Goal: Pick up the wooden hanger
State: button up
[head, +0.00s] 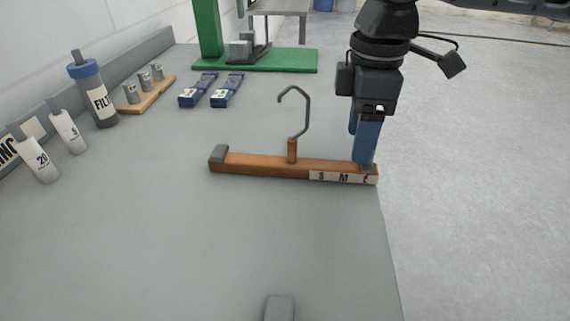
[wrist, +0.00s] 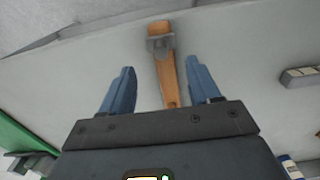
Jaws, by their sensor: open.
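The wooden hanger (head: 260,164) lies on the grey bench top, with a grey metal hook rising from its middle. It has a label reading S and M on its right half and a grey block at its left end. My gripper (head: 366,160) points down at the right end of the hanger. In the wrist view the blue fingers of my gripper (wrist: 160,85) are apart, and the wooden bar of the hanger (wrist: 169,72) runs between them with a gap on each side. Whether the fingers touch the bench is hard to tell.
Behind the hanger lie two blue clips (head: 212,90) and a green stand (head: 268,60). A filter bottle (head: 94,92) and white numbered tags (head: 36,154) stand at the left. A small grey block (head: 278,308) is at the front. The bench edge runs close right of my gripper.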

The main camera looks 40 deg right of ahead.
aim_at(353, 166)
jog(key=shift+s+a+f+b, duration=0.1)
jog(key=shift+f+b, duration=0.05)
jog(key=shift+f, duration=1.2)
jog(key=shift+s+a+f+b, duration=0.1)
jog(key=shift+f+b, duration=0.05)
jog(key=shift+f, duration=1.2)
grip_shut()
